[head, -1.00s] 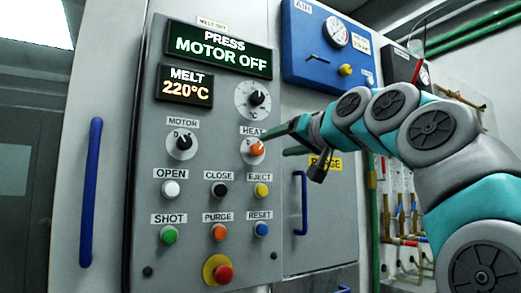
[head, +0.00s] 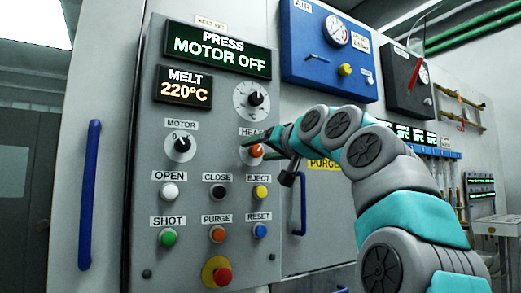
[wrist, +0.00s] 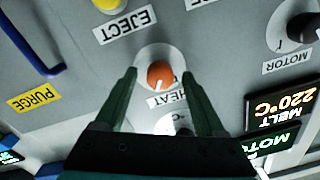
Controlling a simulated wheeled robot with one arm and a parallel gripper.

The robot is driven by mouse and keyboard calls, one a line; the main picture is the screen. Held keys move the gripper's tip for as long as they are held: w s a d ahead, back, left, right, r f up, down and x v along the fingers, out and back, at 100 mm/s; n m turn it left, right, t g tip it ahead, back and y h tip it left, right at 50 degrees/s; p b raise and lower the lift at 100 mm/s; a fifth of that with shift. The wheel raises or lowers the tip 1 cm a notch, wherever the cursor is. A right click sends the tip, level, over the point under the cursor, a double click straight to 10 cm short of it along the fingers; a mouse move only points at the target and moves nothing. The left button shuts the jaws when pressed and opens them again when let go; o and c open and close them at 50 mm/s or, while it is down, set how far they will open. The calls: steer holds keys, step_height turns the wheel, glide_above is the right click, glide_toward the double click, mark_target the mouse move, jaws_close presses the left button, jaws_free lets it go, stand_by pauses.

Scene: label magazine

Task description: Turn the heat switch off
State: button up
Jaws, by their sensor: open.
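The heat switch is an orange rotary knob (head: 256,151) on a white dial, below the HEAT label on the grey control panel. In the wrist view the orange knob (wrist: 160,75) lies between the tips of my gripper (wrist: 158,72), with a gap on each side. My gripper (head: 258,146) is open at the knob in the head view, its fingers partly covering the dial and label. A white line shows on the knob; which mark it points to is too small to tell.
The motor knob (head: 180,146) is left of the heat switch, the melt-set dial (head: 251,100) above it. Several push buttons, including the yellow eject button (head: 260,192) and a red emergency button (head: 222,276), sit below. A blue door handle (head: 300,205) is to the right.

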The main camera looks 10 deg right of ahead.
steer(key=shift+c, duration=0.2)
jaws_close()
